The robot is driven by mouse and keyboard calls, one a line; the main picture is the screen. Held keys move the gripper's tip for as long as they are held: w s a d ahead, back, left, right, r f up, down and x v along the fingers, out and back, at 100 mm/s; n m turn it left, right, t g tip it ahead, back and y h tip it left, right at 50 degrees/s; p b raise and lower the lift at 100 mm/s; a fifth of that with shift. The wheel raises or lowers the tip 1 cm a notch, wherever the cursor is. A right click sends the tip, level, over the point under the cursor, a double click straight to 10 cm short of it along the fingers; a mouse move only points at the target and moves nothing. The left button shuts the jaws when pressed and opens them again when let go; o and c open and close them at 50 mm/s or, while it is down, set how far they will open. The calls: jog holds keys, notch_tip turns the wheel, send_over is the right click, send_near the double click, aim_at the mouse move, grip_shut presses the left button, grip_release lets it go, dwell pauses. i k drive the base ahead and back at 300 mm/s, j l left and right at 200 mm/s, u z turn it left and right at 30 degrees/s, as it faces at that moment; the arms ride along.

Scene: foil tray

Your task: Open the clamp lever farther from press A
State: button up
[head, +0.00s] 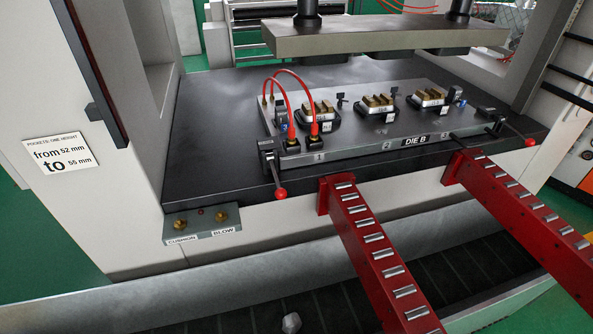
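Two clamps with red-ball levers hold to the front corners of the die plate (365,143), which is marked DIE B. The left clamp (267,150) has its lever (276,178) hanging down and slightly right over the bed's front edge, ending in a red ball (281,193). The right clamp (494,127) has its lever (514,131) slanting down to the right to a red ball (529,141). No label reading press A is visible, so I cannot tell which lever is farther from it. My gripper is not in view.
Two red roller arms (375,250) (520,205) stick out from the bed's front. Red hoses (292,85) arch over the die's left end. The upper plate (360,36) hangs above. A CUSHION/BLOW fitting panel (201,223) sits front left. A small grey lump (291,322) shows at the bottom.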

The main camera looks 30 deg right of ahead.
aim_at(280, 194)
jog(key=k+j+z, duration=0.1)
jog(key=k+j, duration=0.2)
jog(key=k+j+z, duration=0.1)
jog(key=j, duration=0.2)
jog(key=k+j+z, duration=0.15)
jog(key=j, duration=0.15)
jog(key=k+j+z, duration=0.1)
jog(key=j+z, duration=0.25)
jog(key=j, duration=0.9)
jog(key=i+j+z, duration=0.45)
jog(key=i+j, duration=0.1)
jog(key=i, duration=0.1)
